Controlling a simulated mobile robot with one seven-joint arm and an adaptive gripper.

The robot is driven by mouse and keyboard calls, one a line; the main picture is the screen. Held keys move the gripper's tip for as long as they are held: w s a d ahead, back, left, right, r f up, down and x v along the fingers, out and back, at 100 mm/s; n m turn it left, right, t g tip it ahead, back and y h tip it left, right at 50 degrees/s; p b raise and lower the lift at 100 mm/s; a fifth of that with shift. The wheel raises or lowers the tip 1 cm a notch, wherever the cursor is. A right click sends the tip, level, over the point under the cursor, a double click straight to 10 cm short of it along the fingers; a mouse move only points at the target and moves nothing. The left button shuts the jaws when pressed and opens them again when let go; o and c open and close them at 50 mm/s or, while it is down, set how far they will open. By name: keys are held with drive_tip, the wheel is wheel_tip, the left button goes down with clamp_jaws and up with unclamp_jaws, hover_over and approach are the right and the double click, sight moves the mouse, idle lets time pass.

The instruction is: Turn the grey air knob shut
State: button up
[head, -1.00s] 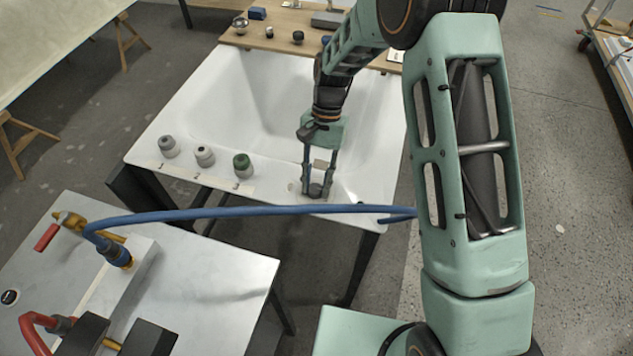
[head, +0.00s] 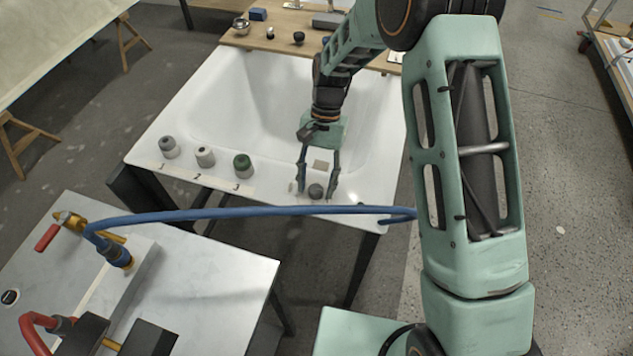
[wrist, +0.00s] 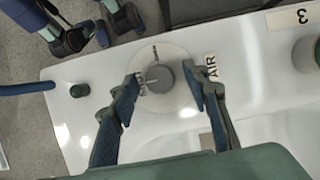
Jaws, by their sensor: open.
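The grey air knob (wrist: 157,79) sits on a round pale plate (wrist: 172,105) with dark markings, beside a label reading "AIR" (wrist: 211,67). Its white pointer line lies toward the left side in the wrist view. My gripper (wrist: 163,84) is open, with one finger on each side of the knob. A gap shows at the right finger; the left fingertip is close to the knob, and I cannot tell whether it touches. In the head view my gripper (head: 317,190) stands over the tub's front rim with the dark knob (head: 316,190) between its fingertips.
Three capped knobs, grey (head: 168,147), pale (head: 205,156) and green (head: 242,166), stand on the white tub (head: 150,135) rim, left of my gripper. A blue hose (head: 250,211) arches across in front. A wooden board (head: 270,38) with small parts lies behind.

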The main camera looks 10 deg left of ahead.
drive_tip(key=v, duration=1.2)
drive_tip(key=shift+r, duration=0.1)
